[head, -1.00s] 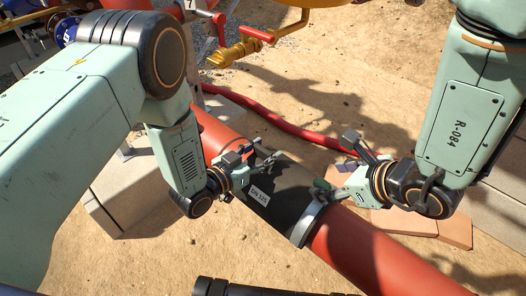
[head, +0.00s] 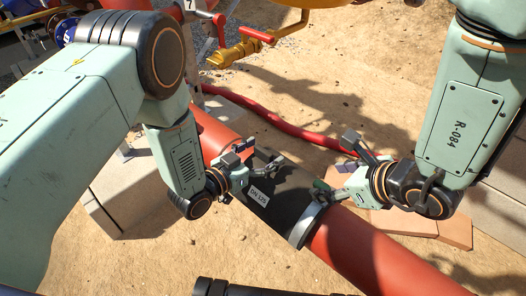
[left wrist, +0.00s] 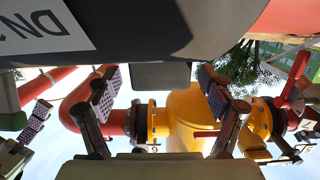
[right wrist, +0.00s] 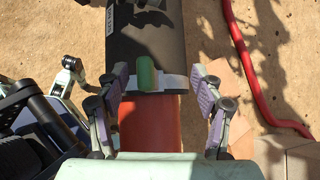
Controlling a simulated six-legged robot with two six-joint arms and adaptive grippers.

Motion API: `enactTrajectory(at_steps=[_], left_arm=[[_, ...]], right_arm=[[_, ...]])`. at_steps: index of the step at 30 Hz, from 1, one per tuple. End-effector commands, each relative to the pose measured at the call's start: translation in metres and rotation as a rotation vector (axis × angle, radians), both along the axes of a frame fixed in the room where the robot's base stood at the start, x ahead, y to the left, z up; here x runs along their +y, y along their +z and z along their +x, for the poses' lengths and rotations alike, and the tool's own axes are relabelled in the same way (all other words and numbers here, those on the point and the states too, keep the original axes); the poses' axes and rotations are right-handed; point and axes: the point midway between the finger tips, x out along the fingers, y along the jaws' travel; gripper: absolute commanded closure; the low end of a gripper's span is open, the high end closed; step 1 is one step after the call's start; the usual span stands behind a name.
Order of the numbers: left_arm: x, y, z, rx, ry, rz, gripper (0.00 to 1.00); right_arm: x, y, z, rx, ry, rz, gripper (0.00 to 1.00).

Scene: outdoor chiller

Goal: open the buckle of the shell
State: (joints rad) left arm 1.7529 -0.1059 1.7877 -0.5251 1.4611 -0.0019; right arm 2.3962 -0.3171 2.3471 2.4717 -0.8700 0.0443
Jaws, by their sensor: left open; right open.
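The dark grey shell (head: 280,200) lies around the red pipe, with a "DN 125" label. A green buckle tab (head: 322,186) sits at its right end, by a light grey band (head: 306,226); the tab also shows in the right wrist view (right wrist: 147,72). My right gripper (head: 341,166) is open, its fingers on either side of the tab in the right wrist view, with gaps visible. My left gripper (head: 252,157) is open at the shell's other end. In the left wrist view a dark block (left wrist: 160,76) on the shell's edge appears between its fingertips; contact is unclear.
The red pipe (head: 385,262) runs on to the lower right. A red hose (head: 280,122) lies on the sandy ground behind. Yellow piping with a red-handled valve (head: 240,50) stands at the back. Paving slabs (head: 405,222) lie under my right gripper. A dark object (head: 250,288) is at the bottom edge.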

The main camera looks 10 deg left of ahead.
Motion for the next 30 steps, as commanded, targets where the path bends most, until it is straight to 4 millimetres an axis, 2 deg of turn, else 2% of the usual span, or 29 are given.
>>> enactTrajectory(at_steps=[1, 15, 21, 30], left_arm=[[0.003, 0.001, -0.003, 0.001, 0.002, 0.0, 0.18], [0.04, 0.01, -0.053, 0.002, 0.003, -0.001, 0.18], [0.045, 0.012, -0.061, 0.0, 0.002, -0.001, 0.18], [0.045, 0.012, -0.061, -0.001, 0.0, -0.001, 0.18]], right_arm=[[0.007, -0.005, -0.006, -0.013, 0.066, -0.072, 0.33], [0.007, -0.005, -0.006, -0.013, 0.066, -0.072, 0.33], [0.007, -0.005, -0.006, -0.013, 0.066, -0.072, 0.33], [0.007, -0.005, -0.006, -0.013, 0.066, -0.072, 0.33]])
